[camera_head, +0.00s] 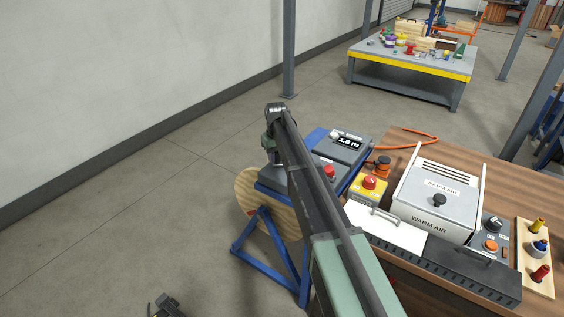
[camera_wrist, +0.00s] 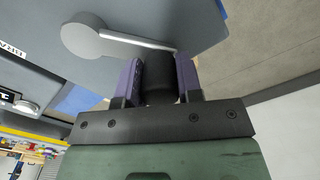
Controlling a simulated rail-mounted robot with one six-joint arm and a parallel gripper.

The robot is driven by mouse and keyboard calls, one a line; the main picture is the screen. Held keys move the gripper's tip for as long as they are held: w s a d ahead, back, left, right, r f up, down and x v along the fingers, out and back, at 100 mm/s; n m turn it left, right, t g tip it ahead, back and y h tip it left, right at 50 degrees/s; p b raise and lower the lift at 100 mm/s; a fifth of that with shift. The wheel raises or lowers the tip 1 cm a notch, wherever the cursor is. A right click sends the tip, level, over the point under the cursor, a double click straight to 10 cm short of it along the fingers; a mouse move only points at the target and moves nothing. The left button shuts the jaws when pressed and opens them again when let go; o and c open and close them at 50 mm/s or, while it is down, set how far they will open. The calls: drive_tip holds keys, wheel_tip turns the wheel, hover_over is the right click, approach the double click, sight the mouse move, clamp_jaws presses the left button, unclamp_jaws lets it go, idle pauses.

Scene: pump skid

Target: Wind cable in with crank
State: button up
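The crank (camera_wrist: 120,38) shows in the wrist view as a grey metal arm with a round hub on a grey panel. Its dark knob (camera_wrist: 160,88) sits between the two purple-padded fingers of my gripper (camera_wrist: 160,76). The knob fills the gap and the fingers appear shut on it. In the head view, my arm hides most of the crank. A wooden cable drum (camera_head: 248,190) stands in a blue frame (camera_head: 262,236). A grey unit with a display (camera_head: 348,142) reading about 1.8 m is beside it. An orange cable (camera_head: 415,134) lies on the wooden bench.
The bench (camera_head: 455,160) carries a yellow box with a red button (camera_head: 369,183), a white warm air unit (camera_head: 437,195) and a board with several coloured plugs (camera_head: 539,247). A grey post (camera_head: 288,50) and a yellow-edged table (camera_head: 410,62) stand behind. The floor at left is clear.

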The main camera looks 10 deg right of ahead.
drive_tip(key=shift+c, duration=1.2)
drive_tip(key=shift+w+d, duration=0.3)
drive_tip(key=shift+w, duration=0.6)
drive_tip(key=shift+w+d, duration=0.25)
drive_tip(key=shift+w, duration=0.1)
